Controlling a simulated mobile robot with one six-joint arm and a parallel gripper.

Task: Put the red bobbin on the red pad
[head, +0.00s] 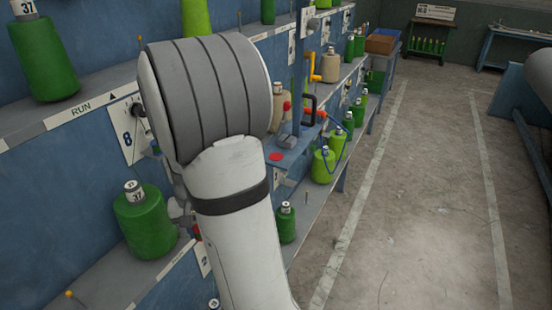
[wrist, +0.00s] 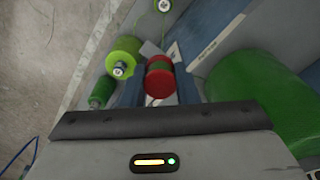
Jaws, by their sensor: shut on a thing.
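The red bobbin (wrist: 158,82) has red ends and a green middle. In the wrist view it sits between the two fingers of my gripper (wrist: 158,88), which is shut on it. In the head view my arm hides most of the gripper; a small red bit at the arm's left edge may be the bobbin, but I cannot tell. The red pad (head: 276,156) is a flat red disc on a blue ledge of the rack, right of my arm in the head view. The pad does not show in the wrist view.
A large green cone (head: 145,220) stands on the shelf left of my arm, and shows large at right in the wrist view (wrist: 262,105). A lime cone (wrist: 124,55) is close by the fingers. A red-tipped lever (head: 308,112) rises beside the pad. The aisle floor (head: 425,190) is clear.

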